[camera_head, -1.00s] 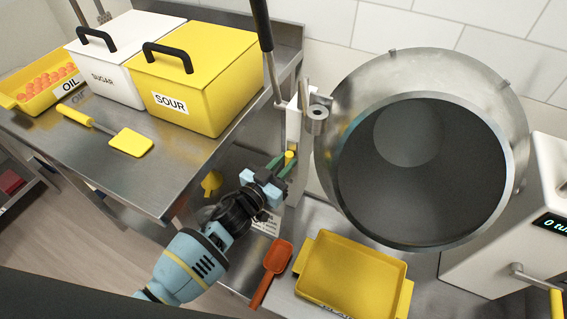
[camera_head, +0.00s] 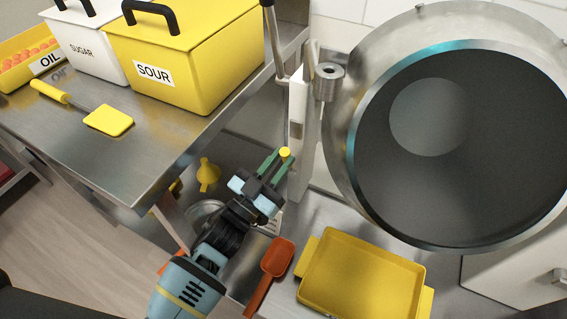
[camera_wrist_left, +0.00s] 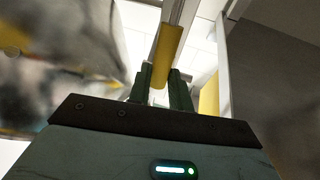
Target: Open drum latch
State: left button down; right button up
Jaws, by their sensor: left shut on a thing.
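The large round steel drum (camera_head: 349,165) with its dark opening fills the right of the head view. A pale upright post (camera_head: 298,130) stands at its left side, with a metal cylinder (camera_head: 329,76) near its top. My left gripper (camera_head: 278,163) is shut on a yellow latch handle (camera_head: 285,152) beside the post. In the left wrist view the yellow handle (camera_wrist_left: 167,50) stands between the two dark green fingers (camera_wrist_left: 160,88). How the handle joins the latch is hidden. My right gripper is not in view.
A steel table (camera_head: 150,150) at left holds the yellow SOUR bin (camera_head: 190,60), the white SUGAR bin (camera_head: 85,50), an OIL tray (camera_head: 12,75) and a yellow spatula (camera_head: 108,120). Below the drum are a yellow tray (camera_head: 365,275) and an orange scoop (camera_head: 277,258).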

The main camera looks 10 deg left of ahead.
pick_arm(q)
jog(key=b, duration=0.1)
jog(key=s+f+t+b, duration=0.1)
jog(key=b, duration=0.1)
jog(key=shift+s+a+f+h, duration=0.1)
jog(key=shift+a+f+h, duration=0.1)
jog(key=shift+f+h, duration=0.15)
jog(key=b, duration=0.1)
jog(key=t+h+b, duration=0.1)
jog(key=shift+s+a+f+m+b, duration=0.1)
jog(key=shift+s+m+b, duration=0.15)
jog(key=shift+m+b, duration=0.15)
jog(key=shift+s, duration=0.1)
jog(key=shift+h+b, duration=0.35)
